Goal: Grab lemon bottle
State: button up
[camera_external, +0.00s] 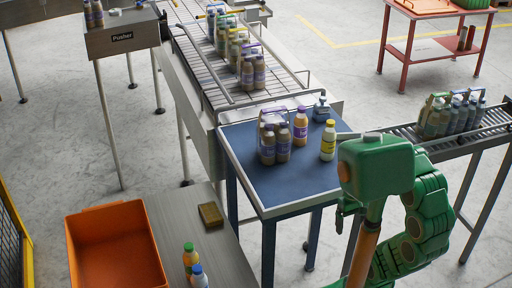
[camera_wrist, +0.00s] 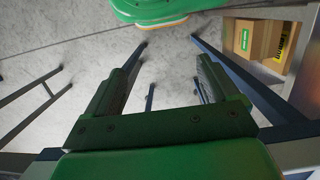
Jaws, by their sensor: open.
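The lemon bottle (camera_external: 328,142), white with a yellow cap and yellow label, stands upright on the blue table (camera_external: 285,190) near its right edge. My gripper (camera_external: 341,216) is in front of the table's right front edge in the external view, apart from the bottle and partly hidden by my green wrist. In the wrist view my gripper (camera_wrist: 167,78) shows two dark green fingers spread apart with nothing between them. The bottle is not in the wrist view; grey floor and table legs show there.
Conveyors with bottle packs adjoin the table. An orange bin (camera_external: 84,225) is at left. The table's front is clear.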

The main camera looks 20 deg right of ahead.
jog(key=w+a+r+m+t+y, duration=0.15)
jog(key=w+a+r+y, duration=0.3)
jog(key=a, duration=0.65)
jog(key=w+a+r+m+t+y, duration=0.1)
jog(key=w+a+r+m+y, duration=0.15)
jog(key=w+a+r, duration=0.6)
jog(key=w+d+m+t, duration=0.2)
jog(key=w+d+m, duration=0.3)
jog(key=d, duration=0.4)
jog(key=w+d+m+t, duration=0.2)
jog(key=w+d+m, duration=0.25)
jog(key=d, duration=0.35)
jog(key=w+d+f+m+t, duration=0.1)
jog(key=w+d+m+t, duration=0.3)
jog(key=d, duration=0.7)
jog(key=w+d+f+m+t, duration=0.1)
jog(key=d+m, duration=0.6)
jog(key=d, duration=0.3)
jog(key=m+y, duration=0.2)
jog(key=m, duration=0.1)
send_near(323, 136)
jog(key=w+f, duration=0.3)
jog(key=w, duration=0.1)
jog(key=shift+t, duration=0.25)
jog(key=shift+x, duration=3.75)
